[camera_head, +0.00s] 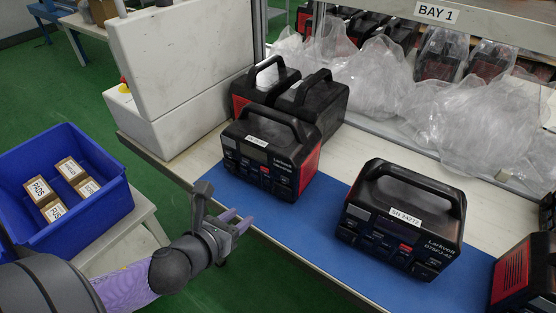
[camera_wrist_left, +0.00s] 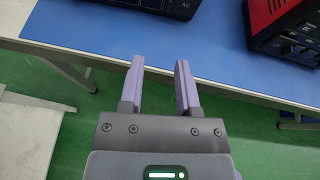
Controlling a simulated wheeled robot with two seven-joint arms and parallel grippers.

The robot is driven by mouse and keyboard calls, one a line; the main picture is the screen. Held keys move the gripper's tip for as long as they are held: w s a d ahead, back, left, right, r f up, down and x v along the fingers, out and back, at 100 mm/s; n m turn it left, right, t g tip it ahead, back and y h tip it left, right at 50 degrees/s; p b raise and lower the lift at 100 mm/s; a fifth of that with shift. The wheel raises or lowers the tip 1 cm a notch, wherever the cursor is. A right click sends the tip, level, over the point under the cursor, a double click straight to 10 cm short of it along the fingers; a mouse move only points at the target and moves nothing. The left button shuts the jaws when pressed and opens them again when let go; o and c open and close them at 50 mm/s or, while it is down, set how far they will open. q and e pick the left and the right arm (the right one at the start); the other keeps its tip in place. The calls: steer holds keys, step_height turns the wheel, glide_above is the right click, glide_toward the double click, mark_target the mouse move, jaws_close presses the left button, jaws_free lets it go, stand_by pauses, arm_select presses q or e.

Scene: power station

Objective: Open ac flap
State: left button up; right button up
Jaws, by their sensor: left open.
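Two black power stations with top handles stand on the blue mat (camera_head: 318,225). The left one (camera_head: 270,155) has a red side and faces the front edge. My left gripper (camera_head: 240,222) is open and empty, in front of the bench's front edge, apart from both stations. In the left wrist view its fingers (camera_wrist_left: 160,64) are spread at the mat's edge. A station's lower front marked AC (camera_wrist_left: 160,5) shows at the top. I cannot make out whether any flap is open. My right gripper is not in view.
A blue crate (camera_head: 112,198) with small boxes stands at left. A large white box (camera_head: 180,65) sits at the bench's left end. More stations and clear plastic bags (camera_head: 440,115) fill the back. Another red-sided station (camera_head: 520,270) is at the right edge.

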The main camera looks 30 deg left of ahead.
mark_target(281, 194)
arm_select(q)
steer(key=shift+m, duration=0.5)
steer(key=b+x, duration=0.1)
steer(key=x, duration=0.1)
steer(key=r+b+x, duration=0.1)
steer(key=x, duration=0.2)
steer(key=b+x, duration=0.2)
steer(key=x, duration=0.1)
steer(key=shift+w+d+r, duration=0.1)
steer(key=shift+w+d, duration=0.25)
steer(key=shift+w, duration=0.9)
jaws_close()
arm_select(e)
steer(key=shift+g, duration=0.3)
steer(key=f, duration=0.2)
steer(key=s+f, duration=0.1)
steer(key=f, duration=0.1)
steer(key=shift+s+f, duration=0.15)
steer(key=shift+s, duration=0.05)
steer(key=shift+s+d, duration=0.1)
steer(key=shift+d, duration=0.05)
